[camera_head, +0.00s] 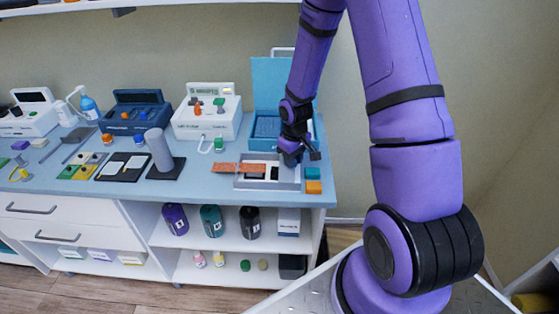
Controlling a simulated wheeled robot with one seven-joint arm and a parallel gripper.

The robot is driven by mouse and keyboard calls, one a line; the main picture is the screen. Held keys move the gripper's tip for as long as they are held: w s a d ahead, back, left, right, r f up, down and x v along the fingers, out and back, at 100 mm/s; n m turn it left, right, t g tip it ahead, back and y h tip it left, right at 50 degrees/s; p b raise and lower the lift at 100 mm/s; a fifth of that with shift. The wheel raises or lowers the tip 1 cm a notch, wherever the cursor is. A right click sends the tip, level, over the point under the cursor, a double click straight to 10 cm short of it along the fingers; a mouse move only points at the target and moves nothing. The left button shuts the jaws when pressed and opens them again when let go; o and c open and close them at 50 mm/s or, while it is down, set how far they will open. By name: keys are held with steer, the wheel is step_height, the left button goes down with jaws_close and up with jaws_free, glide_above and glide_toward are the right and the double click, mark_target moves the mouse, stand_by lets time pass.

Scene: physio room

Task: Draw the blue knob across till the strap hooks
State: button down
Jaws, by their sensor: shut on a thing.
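My gripper (298,153) is over the right part of a shallow grey tray (240,184) near the right end of the counter. It is shut on a small blue-grey piece, which I take to be the blue knob; the fingers and wrist largely cover it. A flat orange strap (238,168) lies across the tray's left rim, its left end sticking out past it. Dark blocks show inside the tray to the right of the strap's end. Whether the strap joins the knob, and any hook, is too small or hidden to tell.
An open light-blue case (268,80) stands right behind the tray. Teal (312,173) and orange (313,187) blocks sit at its right, by the counter edge. A white device (207,115) and a grey post on a dark base (159,150) stand to the left.

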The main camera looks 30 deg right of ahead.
steer(key=shift+s+d, duration=0.4)
steer(key=shift+d, duration=0.2)
steer(key=c, duration=0.9)
jaws_free()
steer(key=shift+s+d, duration=0.1)
steer(key=shift+d, duration=0.05)
steer(key=shift+c, duration=0.2)
steer(key=shift+r, duration=0.15)
steer(key=shift+r, duration=0.3)
step_height(320, 180, up, 10)
